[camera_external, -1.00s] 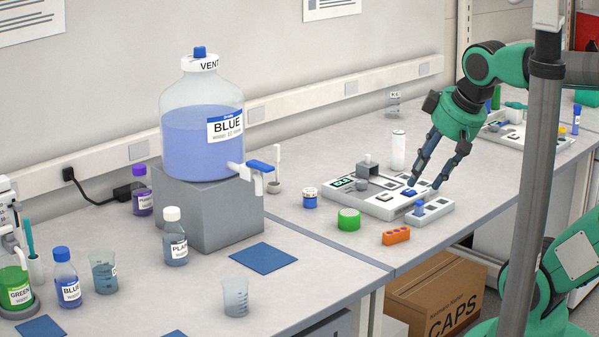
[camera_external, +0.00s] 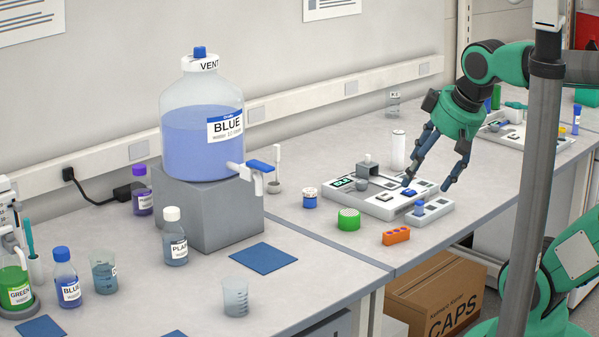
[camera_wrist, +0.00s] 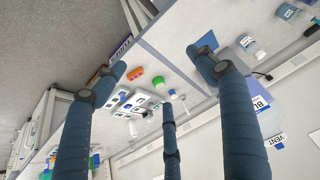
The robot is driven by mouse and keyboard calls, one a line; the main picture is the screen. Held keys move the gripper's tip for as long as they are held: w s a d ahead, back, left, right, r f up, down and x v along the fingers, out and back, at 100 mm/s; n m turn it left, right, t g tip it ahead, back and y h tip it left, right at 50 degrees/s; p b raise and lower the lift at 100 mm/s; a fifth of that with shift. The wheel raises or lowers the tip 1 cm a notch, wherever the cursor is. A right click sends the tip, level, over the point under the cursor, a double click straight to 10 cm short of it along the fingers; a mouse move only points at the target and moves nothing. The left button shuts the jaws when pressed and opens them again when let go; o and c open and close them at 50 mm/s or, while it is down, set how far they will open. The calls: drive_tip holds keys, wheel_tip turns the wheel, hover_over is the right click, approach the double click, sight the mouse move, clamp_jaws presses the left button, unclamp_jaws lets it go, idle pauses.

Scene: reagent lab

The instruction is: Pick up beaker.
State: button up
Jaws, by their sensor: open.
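A clear beaker (camera_external: 235,297) stands upright near the front edge of the left bench, in front of a blue mat (camera_external: 277,258). My gripper (camera_external: 428,185) is open and empty over the white station on the right bench, well to the right of both beakers. The wrist view shows its spread fingers (camera_wrist: 157,60) with nothing between them. I cannot clearly make out a beaker in the wrist view.
A big BLUE carboy (camera_external: 202,135) with a tap stands on a grey block (camera_external: 212,212). The PLAIN bottle (camera_external: 174,238) is in front of it. A green cap (camera_external: 348,219), an orange rack (camera_external: 396,236) and a white station (camera_external: 380,208) are on the right bench. A grey pole crosses the right side.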

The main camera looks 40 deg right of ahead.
drive_tip(key=w+a+r+g+p, duration=0.1)
drive_tip(key=w+a+r+p, duration=0.25)
drive_tip(key=w, duration=0.55)
drive_tip(key=w+a+r+n+p, duration=0.1)
drive_tip(key=w+a+r+p, duration=0.3)
drive_tip(key=w, duration=0.5)
drive_tip(key=w+a+r+g+p, duration=0.1)
drive_tip(key=w+a+r+p, duration=0.1)
drive_tip(key=w+a+r, duration=0.5)
drive_tip(key=w+a+f+g+p, duration=0.1)
drive_tip(key=w+a+f+p, duration=0.15)
drive_tip(key=w+a, duration=0.4)
drive_tip(key=w+a+f+g+p, duration=0.15)
drive_tip(key=w+a+p, duration=0.25)
drive_tip(key=w, duration=0.5)
drive_tip(key=n+g+p, duration=0.1)
drive_tip(key=n+p, duration=0.1)
drive_tip(key=p, duration=0.7)
hover_over(104, 272)
drive_tip(key=w, duration=0.3)
wheel_tip(104, 272, down, 20)
drive_tip(key=shift+d, duration=0.35)
wheel_tip(104, 272, down, 8)
drive_tip(key=shift+d+f, duration=0.15)
drive_tip(key=shift+f, duration=0.1)
